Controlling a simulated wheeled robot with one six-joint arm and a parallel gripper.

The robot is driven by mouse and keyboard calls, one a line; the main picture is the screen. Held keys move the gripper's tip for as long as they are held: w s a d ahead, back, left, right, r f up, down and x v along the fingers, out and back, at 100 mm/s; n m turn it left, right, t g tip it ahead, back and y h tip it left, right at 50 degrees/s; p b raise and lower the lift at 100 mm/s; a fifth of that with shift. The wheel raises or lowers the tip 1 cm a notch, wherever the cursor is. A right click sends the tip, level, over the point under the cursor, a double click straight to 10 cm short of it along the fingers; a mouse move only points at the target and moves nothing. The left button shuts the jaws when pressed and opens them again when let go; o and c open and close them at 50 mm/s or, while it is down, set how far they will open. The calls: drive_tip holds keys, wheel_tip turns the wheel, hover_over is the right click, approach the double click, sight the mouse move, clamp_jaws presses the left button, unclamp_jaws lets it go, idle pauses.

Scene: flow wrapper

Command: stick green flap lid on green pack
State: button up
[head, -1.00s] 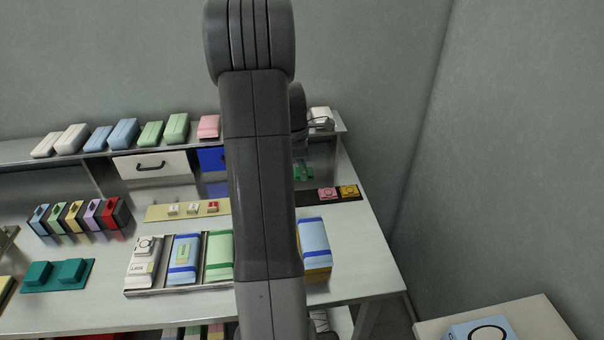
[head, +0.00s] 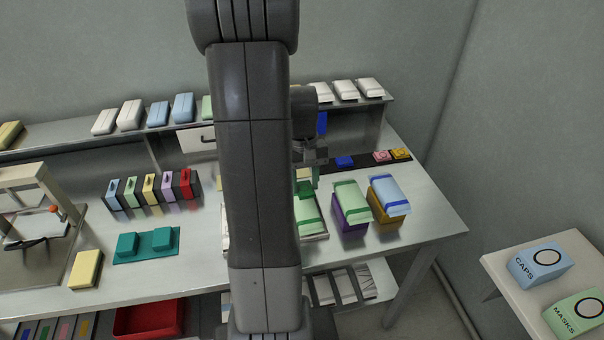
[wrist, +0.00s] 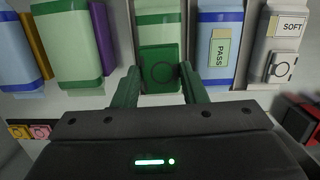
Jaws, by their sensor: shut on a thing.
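In the wrist view the lid overlaps the near end of a light green pack (wrist: 158,18) with a dark green band. I cannot tell whether lid and pack touch. In the head view the lid (head: 304,188) shows just right of my arm, over the partly hidden green pack (head: 308,212). Another light green pack (wrist: 84,38) lies to the left in the wrist view, on a purple block (head: 350,221).
A blue pack (wrist: 219,30) with a PASS label and a white pack (wrist: 285,38) marked SOFT lie right of the green pack in the wrist view. A blue pack (head: 388,189) sits on a yellow block. A dark strip (head: 366,162) holds blue, pink and yellow lids.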

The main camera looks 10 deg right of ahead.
sight(304, 206)
drive_tip(key=shift+f, duration=0.15)
drive_tip(key=shift+f+b, duration=2.15)
drive_tip(key=shift+f, duration=0.55)
drive_tip(key=shift+s+f, duration=0.1)
drive_tip(key=shift+f, duration=0.2)
drive_tip(key=o, duration=1)
drive_tip(key=shift+r, duration=0.1)
drive_tip(key=r, duration=0.4)
drive_tip(key=w+r, duration=0.1)
drive_tip(key=r, duration=0.4)
drive_tip(key=w+r, duration=0.1)
drive_tip(key=r, duration=0.3)
drive_tip(key=shift+w+r, duration=0.1)
drive_tip(key=shift+r, duration=0.15)
